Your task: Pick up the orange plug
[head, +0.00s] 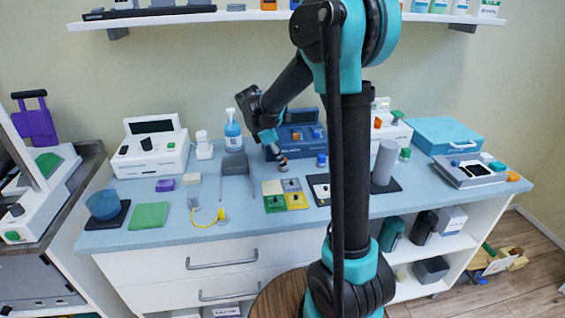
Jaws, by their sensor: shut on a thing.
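My gripper (277,152) reaches down over the middle of the blue counter, in front of a dark blue device. It is shut on the orange plug (283,161), a small orange and grey piece showing just below the fingertips. The plug is above the counter or close to it; I cannot tell whether it touches. The fingers hide part of it.
A board with yellow, green and grey squares (275,205) lies just in front of the gripper. A blue bottle (233,132) and a grey stand (261,166) are to the left. A grey cylinder (384,162) stands to the right, beyond my arm.

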